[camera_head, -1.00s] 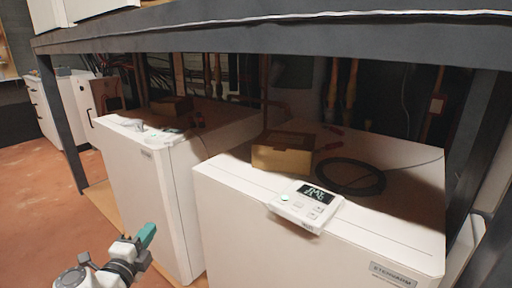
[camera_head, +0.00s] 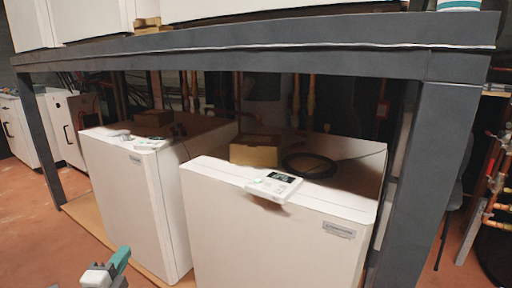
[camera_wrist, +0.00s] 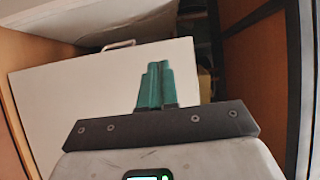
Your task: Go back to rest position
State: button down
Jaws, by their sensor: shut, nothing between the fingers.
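My gripper (camera_head: 122,258) shows at the bottom left of the head view, low in front of the left heat pump (camera_head: 135,200) and apart from it. In the wrist view its green fingers (camera_wrist: 157,84) are closed together with nothing between them. Behind them in the wrist view is a white panel (camera_wrist: 75,95) with a handle near its top; I cannot tell how far off it is. The right heat pump (camera_head: 265,240) is a white box with a small white controller (camera_head: 273,186) lying on its front top edge.
A dark metal frame (camera_head: 400,185) stands around and above the heat pumps. A cardboard box (camera_head: 254,151) and a coil of black cable (camera_head: 308,166) lie on the right pump. White drawers (camera_head: 22,130) stand at the far left. Copper pipes (camera_head: 493,190) are at the far right. Reddish floor (camera_head: 40,250) is free at left.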

jog(key=w+d+f+n+t+y, duration=0.1)
jog(key=w+d+f+n+y, duration=0.25)
jog(key=w+d+n, duration=0.55)
jog(key=s+d+f+n+g+y, duration=0.1)
jog(key=d+f+n+y, duration=0.1)
jog(key=d, duration=0.5)
jog(key=s+d+f+n+g+y, duration=0.1)
jog(key=d+f+n+y, duration=0.15)
jog(key=d, duration=0.45)
jog(key=s+d+f+n+g+h, duration=0.25)
jog(key=s+d+f+g, duration=0.25)
jog(key=s+d+f, duration=0.55)
jog(key=s+d+f+n+g+h, duration=0.25)
jog(key=s+d+f+g, duration=0.25)
jog(key=s+d, duration=0.95)
jog(key=s+d+g+h, duration=0.1)
jog(key=s+d+g, duration=0.1)
jog(key=s+d, duration=0.35)
jog(key=s+d+r+m+g+h, duration=0.1)
jog(key=s+d+g, duration=0.1)
jog(key=s, duration=0.7)
jog(key=s+d+g+h, duration=0.1)
jog(key=s+d+g, duration=0.1)
jog(key=s+d, duration=0.35)
notch_tip(320, 180, up, 29)
jog(key=s+a+p, duration=0.1)
jog(key=s+p, duration=0.1)
jog(key=p, duration=2.6)
jog(key=shift+a+f, duration=0.2)
jog(key=shift+a, duration=0.2)
